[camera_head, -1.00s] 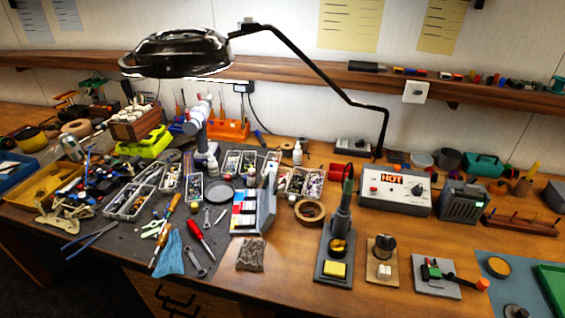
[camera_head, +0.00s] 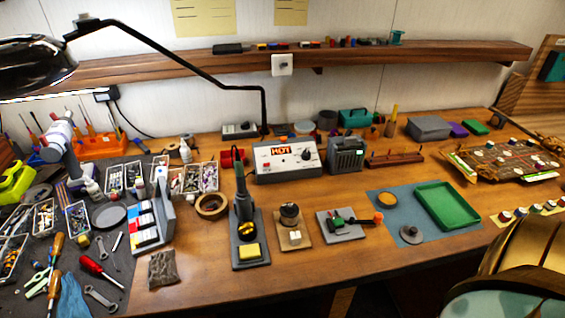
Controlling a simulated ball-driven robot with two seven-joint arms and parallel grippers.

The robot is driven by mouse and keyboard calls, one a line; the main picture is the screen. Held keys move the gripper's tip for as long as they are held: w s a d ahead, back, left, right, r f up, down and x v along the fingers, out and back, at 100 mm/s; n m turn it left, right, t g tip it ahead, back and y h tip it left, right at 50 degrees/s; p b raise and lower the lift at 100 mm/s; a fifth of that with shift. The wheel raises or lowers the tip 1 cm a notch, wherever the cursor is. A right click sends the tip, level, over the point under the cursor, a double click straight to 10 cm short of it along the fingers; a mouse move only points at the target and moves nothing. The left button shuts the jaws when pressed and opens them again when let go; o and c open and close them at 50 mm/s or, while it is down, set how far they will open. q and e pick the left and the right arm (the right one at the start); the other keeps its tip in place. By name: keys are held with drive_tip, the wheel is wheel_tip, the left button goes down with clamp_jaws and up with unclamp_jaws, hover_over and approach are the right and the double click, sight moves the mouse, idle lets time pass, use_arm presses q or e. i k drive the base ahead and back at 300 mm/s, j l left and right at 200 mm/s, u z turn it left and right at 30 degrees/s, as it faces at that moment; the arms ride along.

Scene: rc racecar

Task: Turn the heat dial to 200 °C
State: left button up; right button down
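The heat station (camera_head: 287,160) is a pale box with a dark lower edge at the back middle of the bench. Its orange display (camera_head: 281,151) reads "HOT". A black round dial (camera_head: 306,154) sits on the right of its front panel; its pointer and any temperature marks are too small to read. A soldering iron stands upright in its grey stand (camera_head: 250,240) in front of the station. Neither gripper shows in the head view. A rounded gold and pale green form fills the lower right corner.
A black lamp arm (camera_head: 190,66) arches down behind the station's left side. A small grey-green device (camera_head: 346,154) stands close to the station's right. A tape roll (camera_head: 211,206) and a green tray (camera_head: 447,206) lie nearer the front. Bare wood lies between the station and the stands.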

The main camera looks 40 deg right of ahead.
sight(306, 154)
drive_tip(key=l+z, duration=0.1)
drive_tip(key=z, duration=1.25)
